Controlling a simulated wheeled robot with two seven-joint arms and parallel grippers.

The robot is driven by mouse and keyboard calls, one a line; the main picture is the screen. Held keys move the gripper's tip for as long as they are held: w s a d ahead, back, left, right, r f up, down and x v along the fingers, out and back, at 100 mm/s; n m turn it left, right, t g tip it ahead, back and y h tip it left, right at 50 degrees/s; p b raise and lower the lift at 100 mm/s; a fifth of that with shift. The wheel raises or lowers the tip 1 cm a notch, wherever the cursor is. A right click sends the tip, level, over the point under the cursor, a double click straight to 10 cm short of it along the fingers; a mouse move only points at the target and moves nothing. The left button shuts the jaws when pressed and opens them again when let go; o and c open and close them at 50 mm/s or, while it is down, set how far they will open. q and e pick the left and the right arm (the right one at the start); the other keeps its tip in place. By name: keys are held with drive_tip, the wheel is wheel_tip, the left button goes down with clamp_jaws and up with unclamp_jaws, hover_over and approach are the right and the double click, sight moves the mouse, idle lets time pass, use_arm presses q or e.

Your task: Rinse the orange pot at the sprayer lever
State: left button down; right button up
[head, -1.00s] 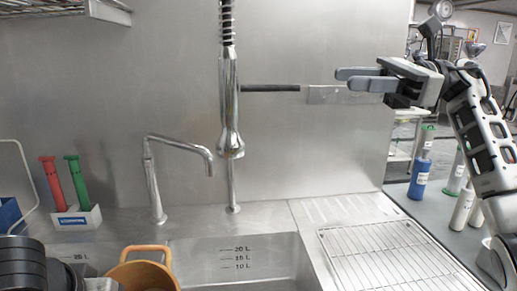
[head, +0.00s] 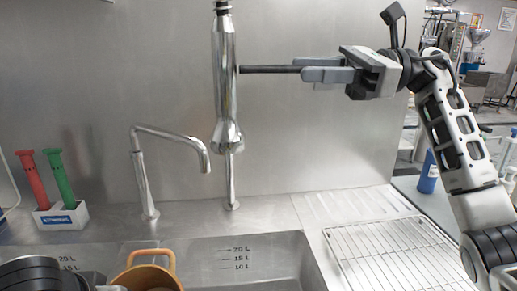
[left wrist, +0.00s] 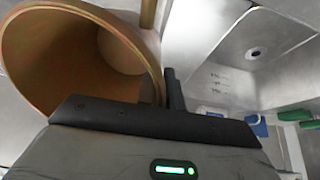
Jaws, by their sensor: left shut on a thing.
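The orange pot (head: 146,275) is at the bottom edge of the head view, at the near left of the sink, with its loop handle up and its lower part cut off. In the left wrist view the pot (left wrist: 75,62) is tilted, its open mouth and inside showing. My left gripper (left wrist: 165,100) is shut on its rim. The metal sprayer (head: 226,90) hangs above the sink, with its black lever (head: 268,69) pointing right. My right gripper (head: 325,74) is at the lever's right end, its fingers overlapping it; any gap between them is unclear.
A curved tap (head: 150,170) stands behind the sink (head: 225,245). A wire rack (head: 390,255) lies right of the sink. A white holder (head: 60,216) with red and green tools stands at the left. The wall is close behind the sprayer.

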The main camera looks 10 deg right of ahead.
sight(282, 70)
drive_tip(key=a+p, duration=0.1)
drive_tip(key=a, duration=0.4)
drive_tip(key=shift+w+a, duration=0.1)
drive_tip(key=shift+a, duration=0.05)
drive_tip(key=shift+f, duration=0.1)
clamp_jaws()
